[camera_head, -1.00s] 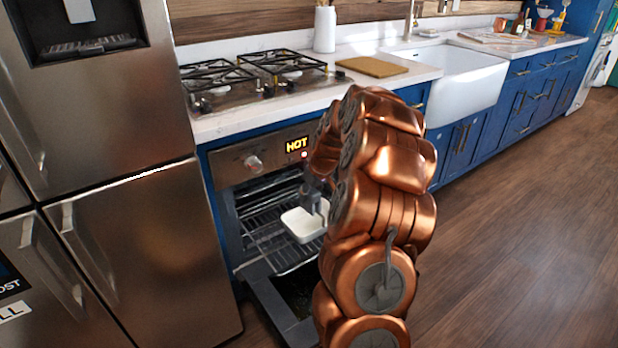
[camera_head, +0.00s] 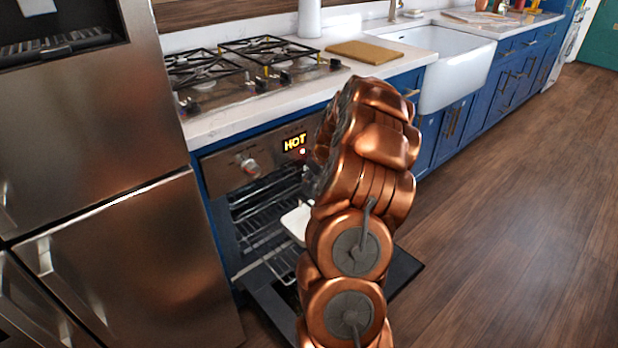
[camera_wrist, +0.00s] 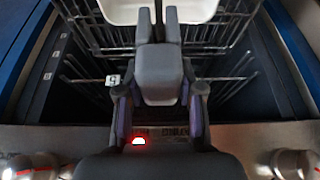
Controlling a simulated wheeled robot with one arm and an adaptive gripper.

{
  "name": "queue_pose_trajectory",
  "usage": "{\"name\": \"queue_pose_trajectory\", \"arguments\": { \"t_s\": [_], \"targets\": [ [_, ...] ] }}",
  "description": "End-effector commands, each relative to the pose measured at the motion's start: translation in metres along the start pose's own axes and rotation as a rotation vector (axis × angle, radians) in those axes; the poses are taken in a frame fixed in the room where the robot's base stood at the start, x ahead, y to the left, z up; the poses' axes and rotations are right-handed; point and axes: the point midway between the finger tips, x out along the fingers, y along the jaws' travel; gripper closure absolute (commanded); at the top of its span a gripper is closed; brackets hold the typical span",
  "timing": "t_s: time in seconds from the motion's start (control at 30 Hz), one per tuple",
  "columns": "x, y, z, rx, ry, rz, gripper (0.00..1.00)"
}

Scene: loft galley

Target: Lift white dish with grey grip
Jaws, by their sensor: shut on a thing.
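The white dish (camera_head: 298,221) shows in the head view in front of the open oven's racks, partly hidden behind my copper arm. In the wrist view its white body (camera_wrist: 196,9) is at the top edge, cut off by the frame. My gripper (camera_wrist: 158,25) reaches up to the dish's near side, its two fingers close together. It is shut on the dish; the grey grip is mostly hidden by the fingers and cannot be told apart from them. In the head view my arm hides the gripper.
The oven's wire racks (camera_wrist: 85,70) lie below and around the dish. The oven door (camera_head: 405,268) is folded down, and the control panel (camera_head: 250,165) reads HOT. A steel fridge (camera_head: 120,240) stands close on the left. The wooden floor (camera_head: 510,230) on the right is clear.

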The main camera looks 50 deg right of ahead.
Motion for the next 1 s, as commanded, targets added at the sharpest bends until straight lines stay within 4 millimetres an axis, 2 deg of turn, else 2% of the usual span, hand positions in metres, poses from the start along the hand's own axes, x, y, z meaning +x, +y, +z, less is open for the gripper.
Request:
{"name": "queue_pose_trajectory", "arguments": {
  "t_s": [0.5, 1.0],
  "targets": [
    [0.034, -0.002, 0.013, -0.003, 0.001, 0.0, 0.98],
    [0.039, -0.002, 0.015, -0.003, 0.001, -0.001, 0.98]
  ]
}}
